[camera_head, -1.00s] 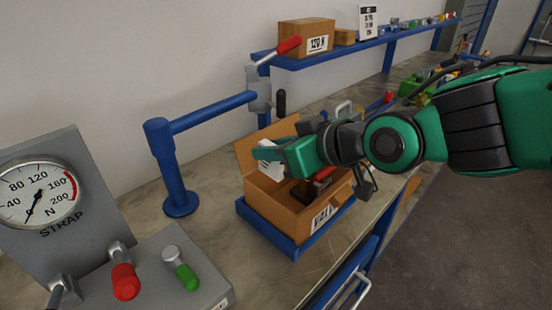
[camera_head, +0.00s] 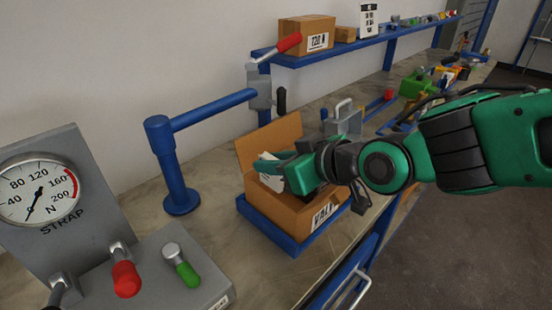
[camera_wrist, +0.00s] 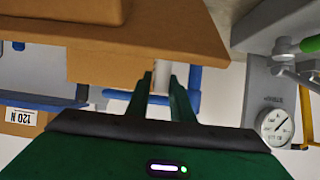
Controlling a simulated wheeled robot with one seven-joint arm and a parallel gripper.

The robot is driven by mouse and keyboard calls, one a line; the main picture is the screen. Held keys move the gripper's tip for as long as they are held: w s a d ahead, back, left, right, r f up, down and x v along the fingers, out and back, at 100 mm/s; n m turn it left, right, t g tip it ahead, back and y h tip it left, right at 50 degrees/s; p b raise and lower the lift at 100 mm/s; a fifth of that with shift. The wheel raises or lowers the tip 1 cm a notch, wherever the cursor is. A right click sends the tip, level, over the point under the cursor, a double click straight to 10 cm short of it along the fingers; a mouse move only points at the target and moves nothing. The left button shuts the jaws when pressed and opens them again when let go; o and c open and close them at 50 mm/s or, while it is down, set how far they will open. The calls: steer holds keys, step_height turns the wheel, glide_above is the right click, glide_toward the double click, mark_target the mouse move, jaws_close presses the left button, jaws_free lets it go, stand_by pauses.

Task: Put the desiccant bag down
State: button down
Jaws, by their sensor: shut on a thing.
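The desiccant bag (camera_head: 270,182), white, is at the left end of my gripper (camera_head: 268,165) in the head view. My gripper is shut on it, low at the mouth of an open cardboard box (camera_head: 288,213). In the wrist view my gripper (camera_wrist: 162,90) shows two green fingers with a narrow white part of the bag (camera_wrist: 162,72) between them. The cardboard also shows there, close beyond the fingers (camera_wrist: 150,42). The inside of the box is mostly hidden by my gripper and arm, so I cannot tell whether the bag touches anything inside.
The box sits in a blue tray (camera_head: 270,228) on the bench. A blue post with an arm (camera_head: 176,170) stands to its left. A strap gauge (camera_head: 38,192) and a console with red and green handles (camera_head: 170,285) are nearer. A shelf (camera_head: 375,46) holds another box (camera_head: 306,33).

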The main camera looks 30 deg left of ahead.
steer(key=c, duration=1.6)
jaws_free()
steer(key=shift+o, duration=0.2)
steer(key=shift+r, duration=0.6)
steer(key=v, duration=1.2)
steer(key=w+d+f+m+t+h, duration=0.1)
steer(key=w+d+f+m+h, duration=0.25)
steer(key=d, duration=0.75)
steer(key=w+d+f+m+h, duration=0.2)
steer(key=w+d+f+m, duration=0.15)
steer(key=d, duration=0.65)
steer(key=w+d+f+m+t+h, duration=0.1)
steer(key=w+d+f+m+h, duration=0.25)
steer(key=d, duration=0.75)
steer(key=s+d+f+m+g+h, duration=0.1)
steer(key=s+d+m, duration=0.15)
steer(key=d, duration=0.45)
steer(key=s+d+f+m+g+h, duration=0.1)
steer(key=s+d+f+m, duration=0.15)
steer(key=d, duration=0.45)
steer(key=s+d+m+g, duration=0.3)
steer(key=s+d+m, duration=0.2)
steer(key=s+d, duration=0.4)
steer(key=s+f, duration=0.1)
steer(key=s, duration=0.4)
steer(key=shift+m+g+h, duration=0.3)
steer(key=shift+m, duration=0.05)
